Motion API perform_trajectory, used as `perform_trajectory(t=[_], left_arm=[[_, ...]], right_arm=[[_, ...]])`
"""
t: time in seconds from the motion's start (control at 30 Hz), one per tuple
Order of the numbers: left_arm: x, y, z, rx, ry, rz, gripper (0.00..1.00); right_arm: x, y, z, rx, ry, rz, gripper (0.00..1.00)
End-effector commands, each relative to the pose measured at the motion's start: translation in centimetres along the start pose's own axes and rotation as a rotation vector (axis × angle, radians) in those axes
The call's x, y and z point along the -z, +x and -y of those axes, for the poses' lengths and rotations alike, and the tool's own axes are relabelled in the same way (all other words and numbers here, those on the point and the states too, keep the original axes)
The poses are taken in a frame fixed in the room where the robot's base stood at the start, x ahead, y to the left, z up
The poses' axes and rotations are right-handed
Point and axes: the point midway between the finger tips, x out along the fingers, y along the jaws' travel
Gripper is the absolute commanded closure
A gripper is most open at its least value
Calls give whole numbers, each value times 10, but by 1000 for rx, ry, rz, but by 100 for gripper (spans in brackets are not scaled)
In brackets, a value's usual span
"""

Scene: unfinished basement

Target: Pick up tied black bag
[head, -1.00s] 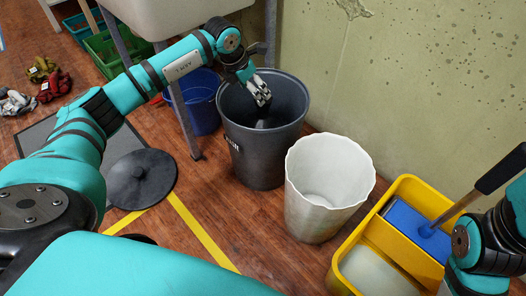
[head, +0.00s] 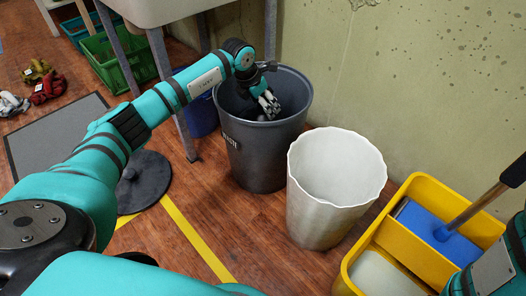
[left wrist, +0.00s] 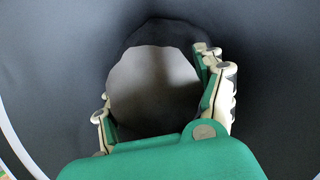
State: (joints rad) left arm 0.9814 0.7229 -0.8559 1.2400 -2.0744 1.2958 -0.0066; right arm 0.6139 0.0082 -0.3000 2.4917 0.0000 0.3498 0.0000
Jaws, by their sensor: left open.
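My left gripper (head: 269,106) is open and reaches down inside the mouth of the dark grey bin (head: 258,160). In the left wrist view its fingers (left wrist: 153,88) are spread apart, with the bin's dark wall (left wrist: 270,70) around them. A pale grey rounded patch (left wrist: 150,90) with a darker shape (left wrist: 165,33) above it shows beyond the fingers. I cannot tell whether either is the tied black bag or the bin's floor. No knot can be made out. Of my right arm only a part shows at the lower right; its gripper is out of view.
A white bin (head: 335,195) stands close to the right of the dark bin. A yellow mop bucket (head: 408,238) is farther right. A black round lid (head: 145,182) lies on the floor at left. A sink leg (head: 172,95) and blue bin (head: 200,115) stand left; the wall is behind.

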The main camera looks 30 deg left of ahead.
Motion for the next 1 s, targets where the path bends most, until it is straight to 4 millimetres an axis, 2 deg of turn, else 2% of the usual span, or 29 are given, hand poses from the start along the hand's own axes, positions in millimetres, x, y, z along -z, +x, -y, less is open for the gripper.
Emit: perform_trajectory(t=[0.27, 0.8, 1.0], left_arm=[[-1, 1, 0, 0, 0, 1, 31], [0, 1, 0, 0, -1, 0, 100], [-2, 0, 0, -1, 0, 4, 100]], right_arm=[[1, 2, 0, 2, -1, -3, 60], [1, 1, 0, 2, 0, -3, 60], [1, 1, 0, 2, 0, -3, 60]])
